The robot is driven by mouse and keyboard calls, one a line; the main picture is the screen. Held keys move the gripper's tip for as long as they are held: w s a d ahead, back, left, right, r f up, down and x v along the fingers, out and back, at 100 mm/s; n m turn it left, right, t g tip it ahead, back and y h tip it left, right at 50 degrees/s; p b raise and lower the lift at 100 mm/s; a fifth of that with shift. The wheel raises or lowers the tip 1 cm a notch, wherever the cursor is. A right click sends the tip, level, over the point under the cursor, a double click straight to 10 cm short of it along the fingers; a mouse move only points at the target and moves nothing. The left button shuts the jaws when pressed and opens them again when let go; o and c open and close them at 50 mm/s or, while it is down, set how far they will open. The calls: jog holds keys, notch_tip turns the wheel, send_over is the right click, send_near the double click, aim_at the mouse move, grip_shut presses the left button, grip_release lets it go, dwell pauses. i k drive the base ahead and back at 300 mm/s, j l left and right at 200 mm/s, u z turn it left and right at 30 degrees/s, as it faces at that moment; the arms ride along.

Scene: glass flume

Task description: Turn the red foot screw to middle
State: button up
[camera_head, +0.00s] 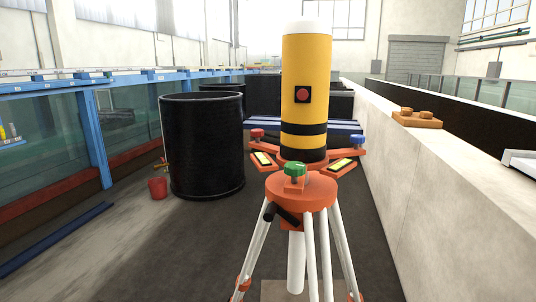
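The red foot screw (257,134) is a small knob on the left rear arm of an orange three-armed base (290,166). The green foot screw (294,170) is at the front and the blue foot screw (356,140) at the right rear. A tall yellow cylinder (306,75) with black bands, a white top and a red button stands upright on the base. Two yellow-faced strips (262,159) (341,165) lie left and right on the base; their markings are too small to read. How far the red screw is turned cannot be told. My gripper is not in view.
The base sits on a tripod with an orange head (301,192) and white legs spread over the dark floor. A pale wall (450,180) runs along the right.

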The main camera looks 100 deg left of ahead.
aim_at(256, 133)
jog(key=u, duration=3.15)
